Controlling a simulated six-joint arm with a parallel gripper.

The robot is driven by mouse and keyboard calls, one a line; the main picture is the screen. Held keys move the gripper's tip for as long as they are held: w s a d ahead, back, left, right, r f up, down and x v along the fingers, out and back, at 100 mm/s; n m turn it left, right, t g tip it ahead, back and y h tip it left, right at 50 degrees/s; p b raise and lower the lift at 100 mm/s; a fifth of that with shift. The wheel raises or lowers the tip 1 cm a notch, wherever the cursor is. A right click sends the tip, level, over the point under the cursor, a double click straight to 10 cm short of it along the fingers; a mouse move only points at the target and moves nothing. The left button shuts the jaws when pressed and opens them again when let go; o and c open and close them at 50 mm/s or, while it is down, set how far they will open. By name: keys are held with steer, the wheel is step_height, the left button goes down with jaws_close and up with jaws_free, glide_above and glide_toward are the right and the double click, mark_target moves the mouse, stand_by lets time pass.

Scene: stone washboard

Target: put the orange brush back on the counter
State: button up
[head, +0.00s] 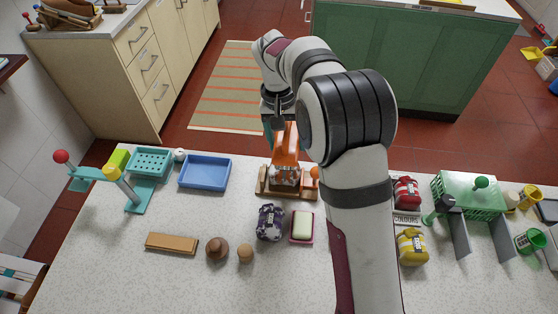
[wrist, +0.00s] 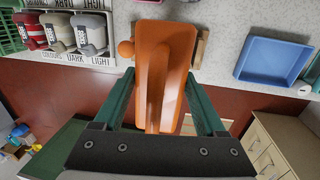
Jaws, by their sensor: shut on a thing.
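The orange brush (head: 286,150) is upright in my gripper (head: 281,122), over the washboard at the back edge of the counter (head: 190,275). In the wrist view the brush (wrist: 180,55) lies between the two teal fingers of my gripper (wrist: 161,88), which is shut on its handle. The washboard (head: 264,187) has a wooden frame, partly hidden by the brush; a strip of wood shows beside the brush in the wrist view (wrist: 200,48). I cannot tell whether the brush touches the washboard.
A blue tray (head: 204,172) and teal rack (head: 150,163) stand left of the washboard. A purple patterned bundle (head: 269,222) and a soap dish (head: 302,227) lie in front. Red (head: 406,192) and yellow (head: 412,246) bundles are right.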

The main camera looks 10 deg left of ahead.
steer(key=s+a+f+n, duration=0.2)
steer(key=s+a+n, duration=0.2)
steer(key=a+n, duration=0.4)
steer(key=n+t+y, duration=0.1)
steer(key=n+t, duration=0.1)
steer(key=n, duration=0.8)
glide_above(194, 211)
steer(key=f, duration=0.8)
steer(key=shift+d, duration=0.3)
steer(key=shift+s+a+f, duration=0.15)
steer(key=shift+a+f, duration=0.05)
steer(key=shift+a, duration=0.1)
steer(key=shift+f, duration=1.95)
steer(key=shift+f, duration=0.2)
steer(key=shift+f, duration=0.15)
steer(key=o, duration=1.2)
steer(key=shift+f, duration=0.1)
